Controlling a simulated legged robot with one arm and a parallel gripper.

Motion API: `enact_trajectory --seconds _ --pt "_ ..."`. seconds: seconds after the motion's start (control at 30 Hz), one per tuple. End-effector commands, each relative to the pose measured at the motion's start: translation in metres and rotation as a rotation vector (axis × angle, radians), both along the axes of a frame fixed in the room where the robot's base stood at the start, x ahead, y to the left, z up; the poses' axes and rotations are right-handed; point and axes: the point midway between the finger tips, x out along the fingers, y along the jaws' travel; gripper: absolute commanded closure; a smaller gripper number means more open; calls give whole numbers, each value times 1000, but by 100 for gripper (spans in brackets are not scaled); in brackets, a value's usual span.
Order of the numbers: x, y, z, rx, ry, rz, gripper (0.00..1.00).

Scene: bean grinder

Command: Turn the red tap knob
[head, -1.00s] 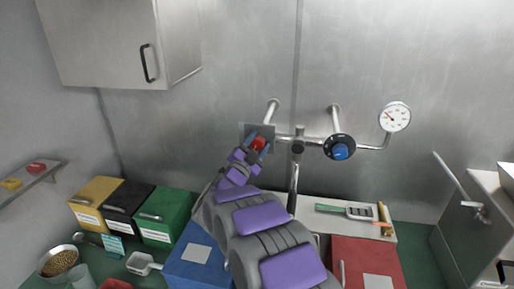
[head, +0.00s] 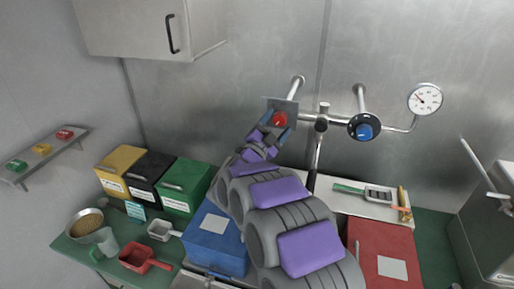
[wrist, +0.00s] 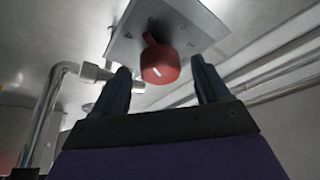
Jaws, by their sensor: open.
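The red tap knob (head: 279,119) sits on a square metal plate (head: 284,104) on the pipework at the back wall. In the wrist view the red knob (wrist: 160,62) has a white mark on its face and shows between and beyond the two fingertips. My gripper (head: 270,134) is open just below and in front of the knob. In the wrist view its dark fingers (wrist: 160,84) stand either side of the knob, with a gap on each side. I cannot tell exactly how far the fingertips reach in depth.
A blue knob (head: 364,129) and a pressure gauge (head: 425,99) are on the pipes to the right. Yellow, black, green, blue (head: 215,243) and red (head: 383,250) boxes stand below. A cabinet (head: 145,25) hangs at upper left.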

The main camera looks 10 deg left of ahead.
Motion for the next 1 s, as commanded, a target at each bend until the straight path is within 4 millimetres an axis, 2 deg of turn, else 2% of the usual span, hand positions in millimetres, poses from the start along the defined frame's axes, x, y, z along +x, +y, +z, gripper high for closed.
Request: enact_trajectory --seconds 0.4,0.6,0.8,1.0 --pt "-80 45 -27 -2 5 9 25" --pt "-109 59 -38 -2 6 5 25" --pt "-123 66 -42 -3 4 4 25" --pt "-126 67 -43 -3 3 2 25"
